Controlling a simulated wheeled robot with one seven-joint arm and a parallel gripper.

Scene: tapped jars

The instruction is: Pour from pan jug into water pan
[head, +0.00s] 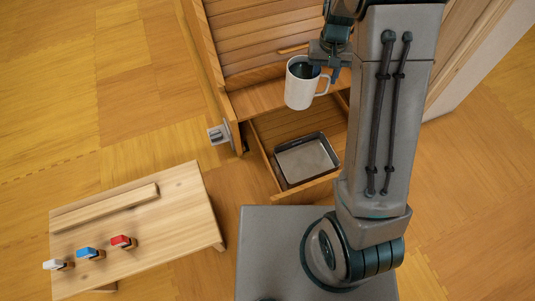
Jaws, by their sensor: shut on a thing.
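A white jug (300,92) with a side handle and a dark inside is in the upper middle of the head view. My gripper (326,76) is shut on the jug at its handle side and holds it up, roughly upright. The metal pan (306,160) is a grey rectangular tray lying in an open wooden drawer, below the jug in the picture. The pan's inside looks bare, but I cannot tell whether it holds water. My arm covers the area just right of the pan. The exact grip on the handle is partly hidden.
A wooden cabinet (258,40) with a slatted front stands behind the open drawer (262,160). A grey fitting (218,134) sits at its left edge. A low wooden bench (170,225) at left carries white, blue and red taps. Wooden floor between is clear.

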